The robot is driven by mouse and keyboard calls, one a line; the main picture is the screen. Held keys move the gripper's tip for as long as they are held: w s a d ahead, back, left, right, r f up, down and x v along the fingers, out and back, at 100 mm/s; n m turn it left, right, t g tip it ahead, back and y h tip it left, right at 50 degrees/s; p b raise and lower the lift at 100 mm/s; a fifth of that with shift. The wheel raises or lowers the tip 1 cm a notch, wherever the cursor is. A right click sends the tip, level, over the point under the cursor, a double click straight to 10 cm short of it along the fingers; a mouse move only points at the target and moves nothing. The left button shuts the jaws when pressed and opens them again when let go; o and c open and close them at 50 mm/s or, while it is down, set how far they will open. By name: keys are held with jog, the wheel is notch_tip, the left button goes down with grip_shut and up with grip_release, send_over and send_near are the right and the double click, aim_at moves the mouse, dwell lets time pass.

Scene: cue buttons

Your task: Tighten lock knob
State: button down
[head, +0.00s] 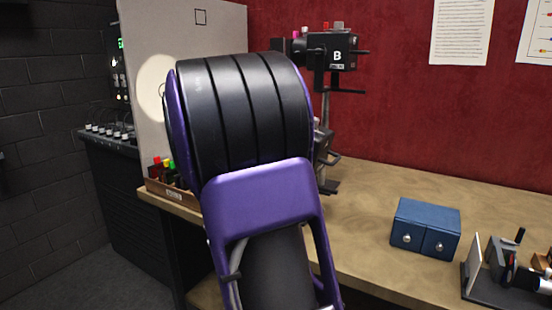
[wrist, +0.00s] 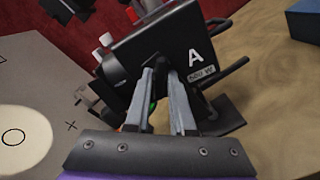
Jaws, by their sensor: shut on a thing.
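A black box-shaped unit marked A (wrist: 185,48) fills the upper middle of the wrist view, tilted in the picture. My gripper (wrist: 161,74) is at its lower edge, with both grey fingers close together. It is shut on a small dark part there, which looks like the lock knob but is mostly hidden between the fingertips. In the head view, my arm covers the gripper and most of unit A. A similar black unit marked B (head: 337,54) sits higher on the same stand.
A pale panel (head: 215,35) with a bright light spot stands behind my arm at left. A wooden bench (head: 370,200) carries a blue two-drawer box (head: 425,228) and a small device (head: 505,265) at right. A tray of coloured items (head: 173,193) is at the bench's left end.

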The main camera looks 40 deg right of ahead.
jog(key=shift+f+m, duration=0.15)
jog(key=shift+m, duration=4.05)
jog(key=c, duration=0.9)
grip_release()
jog(key=shift+a, duration=0.15)
jog(key=v, duration=1.7)
jog(key=shift+s+a, duration=0.1)
jog(key=shift+s, duration=0.1)
